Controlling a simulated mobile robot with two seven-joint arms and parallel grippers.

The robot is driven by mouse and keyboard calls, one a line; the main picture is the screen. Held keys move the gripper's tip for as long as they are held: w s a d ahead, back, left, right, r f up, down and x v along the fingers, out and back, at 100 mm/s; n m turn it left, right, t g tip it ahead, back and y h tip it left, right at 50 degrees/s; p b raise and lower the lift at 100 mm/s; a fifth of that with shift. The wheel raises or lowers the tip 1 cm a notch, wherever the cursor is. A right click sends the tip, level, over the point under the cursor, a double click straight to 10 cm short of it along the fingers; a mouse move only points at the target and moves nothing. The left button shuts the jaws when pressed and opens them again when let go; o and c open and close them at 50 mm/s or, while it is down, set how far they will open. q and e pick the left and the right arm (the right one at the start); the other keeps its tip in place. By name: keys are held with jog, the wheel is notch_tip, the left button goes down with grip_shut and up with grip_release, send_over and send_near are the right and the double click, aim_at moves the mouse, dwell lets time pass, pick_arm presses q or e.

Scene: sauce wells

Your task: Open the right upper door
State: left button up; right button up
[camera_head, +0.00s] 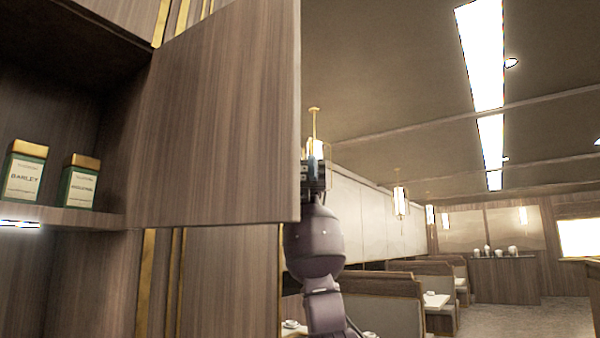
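The right upper door (222,120) is a brown wood-grain panel. It stands swung out from the cabinet, so the shelf space behind it shows at the left. My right arm rises at the door's outer edge, on the far side of the panel. Its gripper is mostly hidden behind the door, and its fingertips do not show. I cannot tell whether the gripper touches the door. My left gripper is not in view.
A shelf (70,216) in the open cabinet holds a green barley tin (24,174) and a second green tin (80,184). Beyond the door lie booth seats (375,290), hanging lamps (400,202) and open floor at the right.

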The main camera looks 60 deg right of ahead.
jog(key=v, duration=0.4)
dwell(0.7)
